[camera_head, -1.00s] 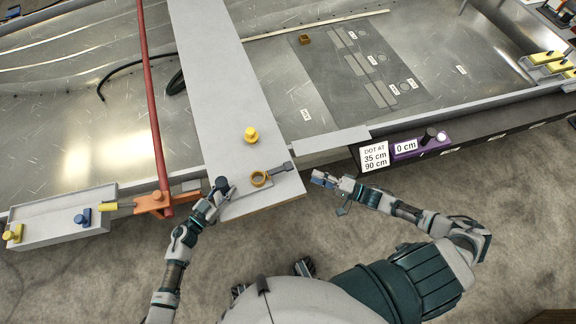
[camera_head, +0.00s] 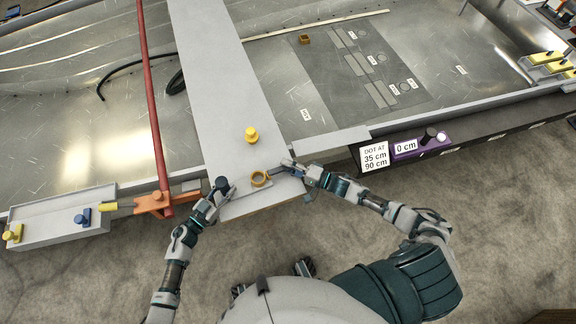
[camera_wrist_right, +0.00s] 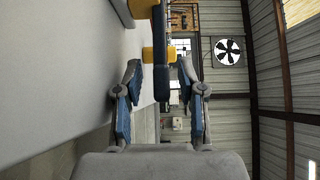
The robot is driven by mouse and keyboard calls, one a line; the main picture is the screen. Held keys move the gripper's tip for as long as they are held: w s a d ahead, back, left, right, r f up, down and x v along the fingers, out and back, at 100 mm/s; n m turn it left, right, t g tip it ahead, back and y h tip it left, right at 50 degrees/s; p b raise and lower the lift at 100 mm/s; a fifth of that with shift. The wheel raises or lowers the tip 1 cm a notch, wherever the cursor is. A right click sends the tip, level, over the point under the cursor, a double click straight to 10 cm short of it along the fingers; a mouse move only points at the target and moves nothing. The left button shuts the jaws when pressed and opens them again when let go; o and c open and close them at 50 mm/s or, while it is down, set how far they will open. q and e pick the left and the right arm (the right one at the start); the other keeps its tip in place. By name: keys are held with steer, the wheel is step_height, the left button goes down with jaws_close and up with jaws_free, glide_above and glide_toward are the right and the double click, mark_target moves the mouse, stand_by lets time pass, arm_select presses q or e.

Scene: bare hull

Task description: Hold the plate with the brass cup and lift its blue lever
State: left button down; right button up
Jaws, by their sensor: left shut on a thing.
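The plate (camera_head: 237,189) lies on a long grey board near its front end. The brass cup (camera_head: 258,179) stands on it. My left gripper (camera_head: 218,190) is shut on the plate's left end, beside a dark blue knob (camera_head: 221,183). My right gripper (camera_head: 287,165) is at the right end of the plate, over the lever, which it mostly hides in the head view. In the right wrist view, the dark blue lever (camera_wrist_right: 160,75) runs between the open fingers (camera_wrist_right: 160,95), with a gap on both sides. Brass-yellow parts (camera_wrist_right: 147,54) show beside it.
A yellow knob (camera_head: 251,135) stands on the grey board (camera_head: 222,95) behind the plate. A red bar (camera_head: 153,100) with an orange clamp (camera_head: 152,203) is to the left. A grey tray (camera_head: 55,212) holds yellow and blue pieces. A labelled purple box (camera_head: 420,146) is at right.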

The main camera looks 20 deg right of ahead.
mark_target(282, 168)
jaws_close()
steer(key=shift+r, duration=0.15)
stand_by(0.4)
steer(key=r+n+g+h, duration=0.2)
steer(key=r+n+h, duration=0.1)
steer(key=shift+a, duration=0.4)
steer(key=shift+a+r+n+g+h, duration=0.4)
steer(key=shift+a+r+n+h, duration=0.25)
steer(key=shift+r+n+h, duration=0.35)
arm_select(q)
steer(key=shift+d+f, duration=0.1)
arm_select(e)
steer(key=shift+a+r+n+g+h, duration=0.35)
steer(key=shift+a+h, duration=0.2)
steer(key=shift+h, duration=0.35)
arm_select(q)
steer(key=shift+s, duration=0.1)
arm_select(e)
steer(key=shift+s, duration=0.1)
jaws_free()
